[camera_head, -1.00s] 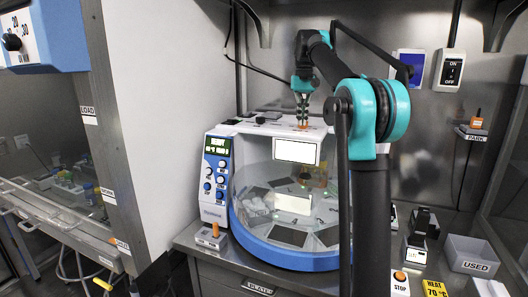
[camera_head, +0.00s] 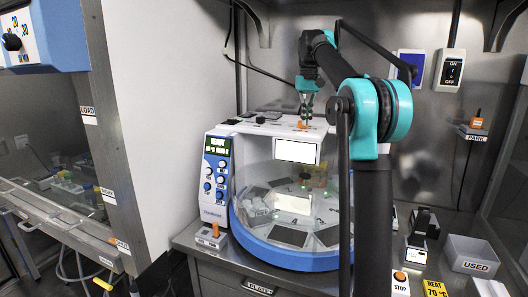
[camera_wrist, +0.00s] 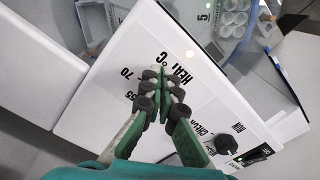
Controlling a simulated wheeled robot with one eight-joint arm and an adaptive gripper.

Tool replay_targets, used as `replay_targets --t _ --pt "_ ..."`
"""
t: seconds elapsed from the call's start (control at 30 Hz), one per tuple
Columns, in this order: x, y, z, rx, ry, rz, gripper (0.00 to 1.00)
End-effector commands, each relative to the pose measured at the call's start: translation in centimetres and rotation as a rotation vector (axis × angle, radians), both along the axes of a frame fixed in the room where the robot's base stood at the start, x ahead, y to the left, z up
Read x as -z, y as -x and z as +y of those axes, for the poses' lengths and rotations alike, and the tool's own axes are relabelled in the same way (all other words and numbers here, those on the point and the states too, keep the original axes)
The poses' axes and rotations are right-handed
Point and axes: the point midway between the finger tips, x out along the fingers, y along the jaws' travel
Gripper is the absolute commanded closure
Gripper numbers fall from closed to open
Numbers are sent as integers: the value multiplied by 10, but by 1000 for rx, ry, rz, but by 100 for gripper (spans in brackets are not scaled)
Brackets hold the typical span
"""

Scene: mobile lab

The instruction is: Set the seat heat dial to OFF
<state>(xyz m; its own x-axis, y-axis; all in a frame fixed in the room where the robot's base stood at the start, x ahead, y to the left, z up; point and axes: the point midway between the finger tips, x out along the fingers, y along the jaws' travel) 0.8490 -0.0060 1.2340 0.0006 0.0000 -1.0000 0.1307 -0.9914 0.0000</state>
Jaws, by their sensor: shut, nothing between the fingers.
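The machine's white top panel (camera_head: 268,128) carries the dials. I cannot make out a heat dial there; my fingers cover the spot between the numbers and the lettering. In the head view a small orange part (camera_head: 302,126) shows on the top panel just under my gripper (camera_head: 306,112). My fingers are together, pointing down, and hold nothing. I cannot tell whether they touch the panel. No OFF mark is readable beside them.
A black knob (camera_wrist: 228,145) near the words RUN and CHECK, and a black rocker switch (camera_wrist: 256,155), sit on the same panel. A clear dome (camera_head: 290,185) fronts the machine. A grey USED bin (camera_head: 470,255) stands right, with a STOP button (camera_head: 400,276) nearby.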

Motion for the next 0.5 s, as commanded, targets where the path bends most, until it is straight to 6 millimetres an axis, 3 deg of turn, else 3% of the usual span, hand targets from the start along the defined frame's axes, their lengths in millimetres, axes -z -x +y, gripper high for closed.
replay_targets --t 0.5 --pt "0 -4 -11 0 0 0 100"
